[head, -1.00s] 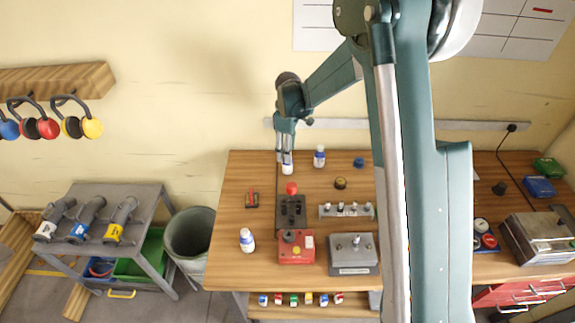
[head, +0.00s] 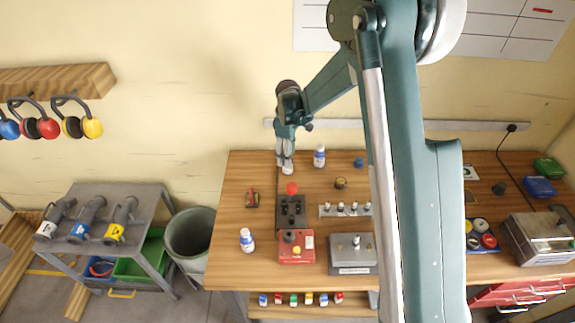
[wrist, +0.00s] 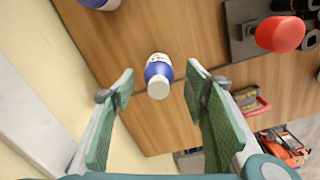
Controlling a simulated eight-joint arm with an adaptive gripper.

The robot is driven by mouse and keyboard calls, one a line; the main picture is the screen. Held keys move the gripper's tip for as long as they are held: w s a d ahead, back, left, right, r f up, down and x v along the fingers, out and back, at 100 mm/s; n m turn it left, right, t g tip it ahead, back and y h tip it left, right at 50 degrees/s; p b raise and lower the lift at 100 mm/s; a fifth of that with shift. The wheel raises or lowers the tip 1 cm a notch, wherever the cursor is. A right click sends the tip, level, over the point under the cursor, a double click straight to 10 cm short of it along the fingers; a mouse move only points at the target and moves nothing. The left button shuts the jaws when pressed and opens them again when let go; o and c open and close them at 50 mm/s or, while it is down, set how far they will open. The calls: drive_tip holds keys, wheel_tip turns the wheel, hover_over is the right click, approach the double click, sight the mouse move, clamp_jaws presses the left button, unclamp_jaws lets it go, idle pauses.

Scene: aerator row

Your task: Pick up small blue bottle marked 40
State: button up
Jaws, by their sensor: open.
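A small bottle with a blue label and white cap (wrist: 158,76) stands between the open fingers of my gripper in the wrist view. Its mark is not legible. In the head view its white part (head: 288,169) shows just under my gripper (head: 286,156), near the back left of the wooden bench. The fingers are apart, one on either side of the bottle in the wrist view, with no clear contact. A second blue and white bottle (head: 319,156) stands to its right, and a third (head: 247,240) near the front left. Their marks are also not legible.
The wooden bench (head: 232,200) also holds a joystick box with a red knob (head: 291,210), a red box (head: 297,252), a grey switch box (head: 352,262) and a row of small fittings (head: 345,210). A wall rail (head: 460,126) runs behind. Bare wood surrounds the bottle.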

drive_tip(key=shift+w+f+p, duration=0.1)
drive_tip(key=shift+f+p, duration=0.2)
drive_tip(key=shift+f, duration=2.25)
drive_tip(key=c, duration=1)
